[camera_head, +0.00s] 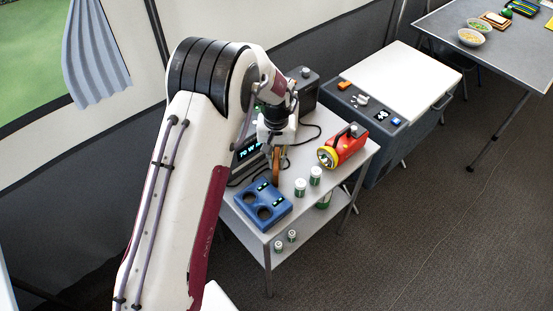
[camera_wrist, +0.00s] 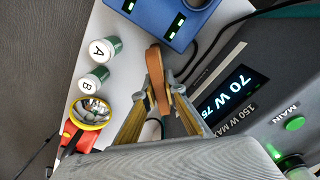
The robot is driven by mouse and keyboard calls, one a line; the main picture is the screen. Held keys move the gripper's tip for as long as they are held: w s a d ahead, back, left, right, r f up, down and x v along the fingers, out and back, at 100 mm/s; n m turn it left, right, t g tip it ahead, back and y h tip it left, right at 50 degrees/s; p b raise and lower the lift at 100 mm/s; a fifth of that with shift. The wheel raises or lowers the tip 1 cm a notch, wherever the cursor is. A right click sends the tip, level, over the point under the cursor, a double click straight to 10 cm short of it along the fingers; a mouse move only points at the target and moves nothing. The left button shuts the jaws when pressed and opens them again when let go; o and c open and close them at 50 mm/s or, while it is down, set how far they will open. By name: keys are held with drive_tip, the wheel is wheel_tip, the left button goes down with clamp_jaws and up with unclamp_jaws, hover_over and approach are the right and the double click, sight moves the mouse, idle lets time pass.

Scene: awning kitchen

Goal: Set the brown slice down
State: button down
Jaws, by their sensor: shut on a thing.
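My gripper (camera_head: 279,150) is above the small white table (camera_head: 358,157), between the blue holder and the red flashlight. In the wrist view its two fingers (camera_wrist: 160,92) are shut on the brown slice (camera_wrist: 155,66), a thin flat tan-brown piece pointing out past the fingertips. In the head view the brown slice (camera_head: 276,165) hangs upright below the gripper. I cannot tell whether its lower end touches the tabletop. The gripper's body hides part of the table in the wrist view.
A blue holder (camera_head: 251,199) with round holes lies at the table's front left. Two white-green canisters (camera_head: 300,187) and a red flashlight (camera_head: 347,146) stand right. A dark power unit with a lit display (camera_head: 246,150) and black cables stand behind. A grey box (camera_head: 371,119) adjoins the table.

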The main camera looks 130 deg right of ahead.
drive_tip(key=shift+f, duration=0.25)
drive_tip(key=c, duration=2.1)
unclamp_jaws()
drive_tip(key=shift+r, duration=0.1)
drive_tip(key=shift+r, duration=4.25)
